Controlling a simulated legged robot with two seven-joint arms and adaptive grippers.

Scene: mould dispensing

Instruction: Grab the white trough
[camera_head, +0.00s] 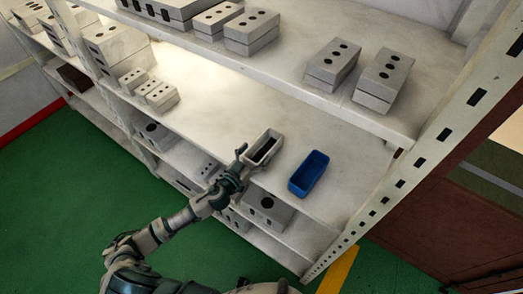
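The white trough (265,144) is a small open box on the middle shelf, left of a blue trough. Its inside looks dark. My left gripper (244,157) is at the trough's near left end, with its fingers spread apart. One finger points up beside the trough's left side, and the other is close to its near end. I cannot tell whether either finger touches the trough. My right gripper is not in view.
The blue trough (309,173) stands right of the white one, near the shelf's front edge. Grey mould blocks with holes (252,32) stand on the upper shelf (290,60). More blocks (267,206) are on the lower shelf. A perforated upright (425,150) bounds the right side.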

